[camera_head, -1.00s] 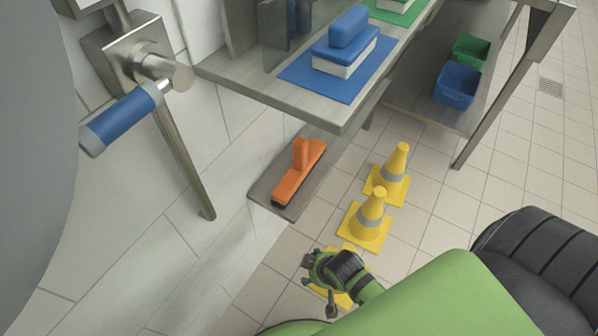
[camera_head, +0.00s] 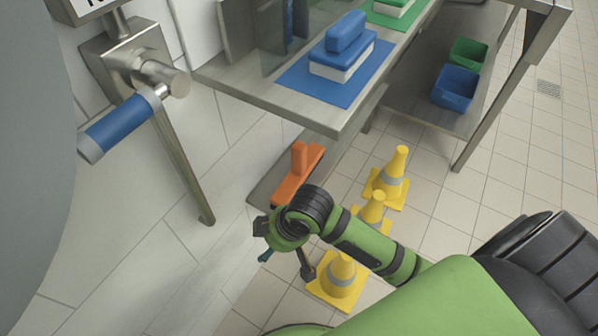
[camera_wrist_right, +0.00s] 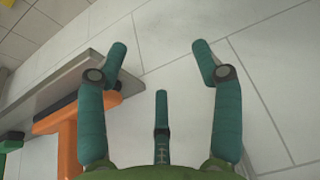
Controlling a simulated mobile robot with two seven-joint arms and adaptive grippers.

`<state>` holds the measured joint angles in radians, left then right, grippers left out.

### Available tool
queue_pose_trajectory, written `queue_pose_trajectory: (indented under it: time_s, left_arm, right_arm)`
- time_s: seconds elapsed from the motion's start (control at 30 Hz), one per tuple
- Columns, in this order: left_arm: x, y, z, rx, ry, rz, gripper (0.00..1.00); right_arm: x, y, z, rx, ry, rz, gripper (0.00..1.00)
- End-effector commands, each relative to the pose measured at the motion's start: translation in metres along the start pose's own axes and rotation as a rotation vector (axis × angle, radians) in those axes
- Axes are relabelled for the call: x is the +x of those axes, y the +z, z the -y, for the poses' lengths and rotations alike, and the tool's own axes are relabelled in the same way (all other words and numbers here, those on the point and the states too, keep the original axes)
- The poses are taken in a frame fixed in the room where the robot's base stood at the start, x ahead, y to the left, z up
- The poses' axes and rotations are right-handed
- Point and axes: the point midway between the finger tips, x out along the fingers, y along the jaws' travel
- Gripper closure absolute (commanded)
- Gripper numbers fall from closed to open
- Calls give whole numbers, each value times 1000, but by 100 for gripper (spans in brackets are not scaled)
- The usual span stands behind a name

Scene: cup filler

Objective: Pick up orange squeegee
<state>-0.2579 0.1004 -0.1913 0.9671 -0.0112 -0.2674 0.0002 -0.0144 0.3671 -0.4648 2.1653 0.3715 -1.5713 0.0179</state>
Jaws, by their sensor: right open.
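The orange squeegee (camera_head: 297,178) lies on the low metal shelf (camera_head: 338,150), under the upper table. Its near end is partly hidden behind my right wrist in the head view. My right gripper (camera_head: 284,258) is open and empty, just in front of the shelf's near end. In the right wrist view the squeegee (camera_wrist_right: 72,130) shows at the left, partly behind the left finger. The spread fingers of the gripper (camera_wrist_right: 161,58) have white tiles between them. I cannot tell whether the left finger touches the squeegee. My left gripper is not in view.
Yellow cones (camera_head: 388,182) stand on the floor right of the shelf, close to my right arm. The tiled wall (camera_head: 150,235) is at the left. The upper table (camera_head: 300,110) overhangs the shelf and holds a blue brush-like block (camera_head: 343,55) on a blue mat.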

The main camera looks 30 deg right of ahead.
Motion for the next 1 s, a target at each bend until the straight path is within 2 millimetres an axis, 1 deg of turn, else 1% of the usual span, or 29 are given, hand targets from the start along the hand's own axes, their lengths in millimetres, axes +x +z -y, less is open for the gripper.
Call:
queue_pose_trajectory:
  time_s: [0.03,0.07,0.17,0.27,0.4,0.5,0.53,0.6,0.73,0.83,1.0]
  left_arm:
    - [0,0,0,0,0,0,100]
    - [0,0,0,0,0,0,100]
    - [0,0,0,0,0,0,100]
    - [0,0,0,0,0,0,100]
    - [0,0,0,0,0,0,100]
    - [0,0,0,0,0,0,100]
    - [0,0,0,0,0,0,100]
    - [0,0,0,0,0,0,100]
    - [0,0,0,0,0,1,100]
    - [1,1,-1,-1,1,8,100]
    - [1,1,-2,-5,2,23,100]
  right_arm:
    - [2,-11,-10,-43,5,10,34]
    - [2,-17,-14,-67,5,19,34]
    - [4,-34,-40,-139,16,69,34]
    - [-2,-47,-78,-176,46,136,34]
    - [-23,-58,-140,-158,103,222,34]
    - [-40,-61,-173,-124,130,258,34]
    - [-44,-61,-180,-115,137,265,34]
    - [-52,-62,-193,-95,147,278,34]
    - [-59,-62,-206,-74,157,288,34]
    - [-53,-60,-209,-69,158,291,34]
    - [-35,-56,-213,-69,158,290,34]
